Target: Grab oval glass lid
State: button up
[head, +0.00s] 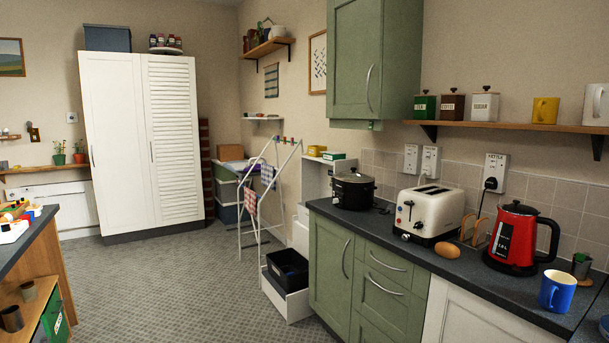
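A black slow cooker (353,194) stands at the far end of the dark countertop, left of the toaster. A dark lid (354,177) with a small knob appears to sit on top of it. It is small in the head view, so I cannot clearly tell its glass or its oval shape. My gripper is not in view.
A cream toaster (430,212), a toast rack (474,230), a red kettle (518,237) and a blue mug (557,291) stand along the countertop (440,262). A drying rack (262,200) and a black bin (288,268) stand beyond the cabinets. The patterned floor (185,285) is open between the left table and the cabinets.

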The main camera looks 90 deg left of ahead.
aim_at(352, 175)
jog(key=u, duration=2.3)
jog(key=i+j+u, duration=0.35)
jog(key=i+u, duration=0.3)
jog(key=i, duration=0.25)
jog(key=i+j, duration=0.1)
jog(key=i, duration=1.15)
jog(key=i+j+z, duration=0.1)
jog(key=i, duration=0.5)
